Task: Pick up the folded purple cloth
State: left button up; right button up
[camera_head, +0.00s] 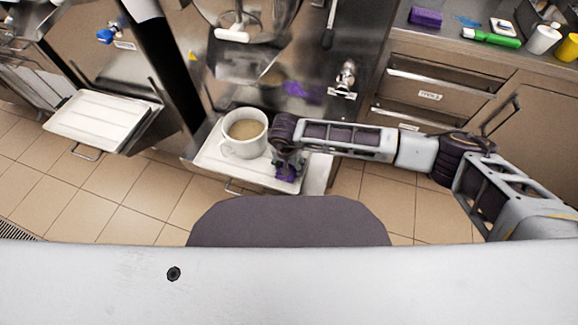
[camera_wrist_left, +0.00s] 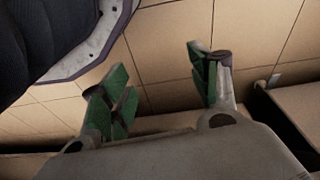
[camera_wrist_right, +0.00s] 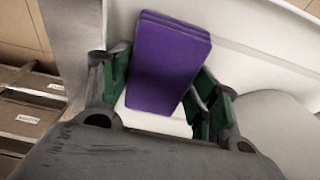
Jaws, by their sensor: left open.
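The folded purple cloth (camera_head: 287,172) is at the right part of a white tray (camera_head: 215,160), beside a mug, partly hidden by my right gripper. In the right wrist view the cloth (camera_wrist_right: 168,62) is a thick layered block between my fingers. My right gripper (camera_wrist_right: 162,95) has its green-padded fingers either side of the cloth, spread about as wide as my open left gripper's. I cannot tell whether the pads touch it. My left gripper (camera_wrist_left: 160,88) is open and empty over floor tiles in the left wrist view; it is not in the head view.
A large white mug (camera_head: 244,132) of brownish liquid stands on the tray, close left of my right gripper. Another white tray (camera_head: 100,120) is at the left. A purple block (camera_head: 426,17), a green marker (camera_head: 490,37) and containers sit on the counter at the upper right.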

jog(key=c, duration=0.4)
jog(key=shift+o, duration=0.2)
jog(key=shift+r, duration=0.5)
notch_tip(320, 180, up, 8)
jog(key=shift+f+p, duration=0.15)
jog(key=shift+p, duration=0.45)
pick_arm(q)
jog(key=f, duration=0.2)
jog(key=a+f, duration=0.1)
jog(key=shift+w+f+t, duration=0.25)
jog(key=shift+t, duration=0.05)
pick_arm(e)
jog(key=shift+r, duration=0.7)
pick_arm(q)
jog(key=shift+s, duration=0.15)
